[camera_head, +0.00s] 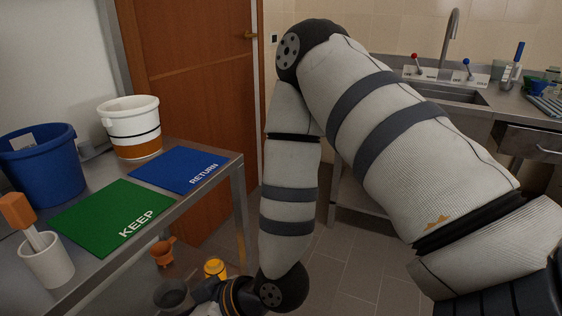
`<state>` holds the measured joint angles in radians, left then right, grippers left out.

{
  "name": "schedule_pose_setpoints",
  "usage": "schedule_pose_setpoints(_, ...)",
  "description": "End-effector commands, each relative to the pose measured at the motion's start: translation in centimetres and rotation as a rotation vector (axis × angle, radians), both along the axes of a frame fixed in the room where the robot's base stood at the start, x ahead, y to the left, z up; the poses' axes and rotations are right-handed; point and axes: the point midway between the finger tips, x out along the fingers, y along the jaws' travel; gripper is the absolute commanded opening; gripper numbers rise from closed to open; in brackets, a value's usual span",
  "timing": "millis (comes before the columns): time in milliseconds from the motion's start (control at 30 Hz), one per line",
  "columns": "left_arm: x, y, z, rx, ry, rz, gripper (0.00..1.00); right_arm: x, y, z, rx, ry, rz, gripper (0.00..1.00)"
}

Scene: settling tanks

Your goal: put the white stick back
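I cannot pick out a separate white stick with certainty. A pale stick with an orange block on top (20,214) leans in a white cup (47,262) on the left table; the cup hides its lower end. A green KEEP mat (95,215) and a blue RETURN mat (165,172) lie on that table. My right arm comes in from the right and bends down to the bottom centre. My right gripper (205,291) is dark and partly cut off by the bottom edge; its fingers are unclear. My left gripper is not in view.
A blue bucket (48,172) and a white bucket with an orange base (133,135) stand behind the mats. Below the table edge are an orange jug (162,252), a grey bowl (171,294) and a yellow container (214,267). A sink (440,93) is at right.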

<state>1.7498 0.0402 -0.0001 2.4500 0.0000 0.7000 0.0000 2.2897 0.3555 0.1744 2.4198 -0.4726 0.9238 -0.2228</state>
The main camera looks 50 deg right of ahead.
Motion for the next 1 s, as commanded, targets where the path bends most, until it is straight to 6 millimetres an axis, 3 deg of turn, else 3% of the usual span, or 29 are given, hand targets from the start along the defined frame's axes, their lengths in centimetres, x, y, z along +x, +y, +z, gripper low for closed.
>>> schedule_pose_setpoints(33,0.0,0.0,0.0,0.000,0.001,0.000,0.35,-4.2,-1.3,-4.9,-0.060,0.182,-0.034,0.40)
schedule_pose_setpoints(100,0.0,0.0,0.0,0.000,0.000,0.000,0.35,-10.7,-3.7,-10.3,-0.154,0.427,-0.100,0.40)
schedule_pose_setpoints(133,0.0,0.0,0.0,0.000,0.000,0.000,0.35,-13.5,-4.7,-12.0,-0.195,0.519,-0.129,0.40)
schedule_pose_setpoints(200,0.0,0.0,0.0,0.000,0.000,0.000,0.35,-19.5,-7.0,-14.5,-0.289,0.704,-0.186,0.40)
schedule_pose_setpoints(300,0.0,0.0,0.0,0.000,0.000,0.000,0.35,-25.5,-9.4,-16.0,-0.392,0.874,-0.249,0.40)
schedule_pose_setpoints(333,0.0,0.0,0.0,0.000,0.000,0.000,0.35,-26.7,-9.9,-16.1,-0.414,0.907,-0.263,0.40)
schedule_pose_setpoints(467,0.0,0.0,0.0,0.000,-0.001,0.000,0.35,-28.9,-10.9,-16.3,-0.455,0.965,-0.290,0.40)
schedule_pose_setpoints(1000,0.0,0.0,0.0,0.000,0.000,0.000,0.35,-28.7,-10.8,-16.3,-0.452,0.962,-0.288,0.40)
